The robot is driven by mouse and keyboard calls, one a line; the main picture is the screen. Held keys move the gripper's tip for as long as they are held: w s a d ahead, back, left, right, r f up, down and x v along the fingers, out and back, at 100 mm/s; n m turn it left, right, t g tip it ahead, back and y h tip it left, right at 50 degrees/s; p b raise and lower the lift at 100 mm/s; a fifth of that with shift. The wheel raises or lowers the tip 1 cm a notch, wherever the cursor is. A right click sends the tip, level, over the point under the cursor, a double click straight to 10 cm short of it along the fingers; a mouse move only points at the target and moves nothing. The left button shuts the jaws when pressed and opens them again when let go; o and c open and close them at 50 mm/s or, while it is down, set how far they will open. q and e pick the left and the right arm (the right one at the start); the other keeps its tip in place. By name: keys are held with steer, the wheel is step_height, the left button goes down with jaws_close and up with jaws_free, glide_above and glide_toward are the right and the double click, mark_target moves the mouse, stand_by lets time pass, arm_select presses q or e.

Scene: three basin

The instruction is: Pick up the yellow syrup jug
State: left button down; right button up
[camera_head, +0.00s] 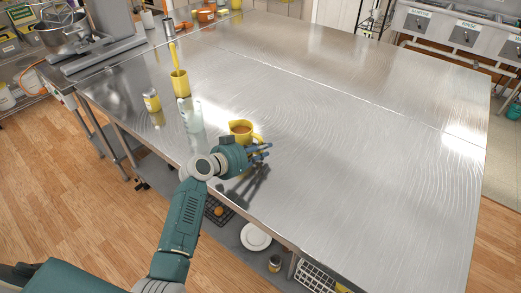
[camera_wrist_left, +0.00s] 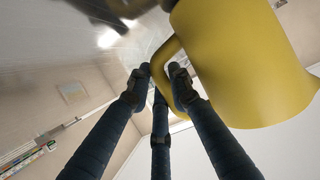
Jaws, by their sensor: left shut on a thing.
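The yellow syrup jug (camera_head: 235,140) is near the front edge of the metal table, with brown liquid showing in its open top. It looks upright. My left gripper (camera_head: 265,151) is at the jug's front right side. In the left wrist view the jug's body (camera_wrist_left: 245,65) fills the upper right, and the fingers of my left gripper (camera_wrist_left: 158,76) are closed around its handle. I cannot tell whether the jug's base touches the table. My right gripper is not in view.
On the metal table (camera_head: 350,110), a tall yellow container (camera_head: 180,84), a small yellow-labelled jar (camera_head: 152,101) and a clear container (camera_head: 189,115) stand left of the jug. A mixer (camera_head: 62,27) is at the far left. The table's middle and right are clear.

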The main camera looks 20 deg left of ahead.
arm_select(q)
steer(key=shift+r, duration=1.4)
step_height(320, 180, up, 17)
steer(key=b, duration=0.2)
steer(key=shift+f+b, duration=0.15)
steer(key=shift+b, duration=0.15)
steer(key=c, duration=2.3)
jaws_free()
jaws_close()
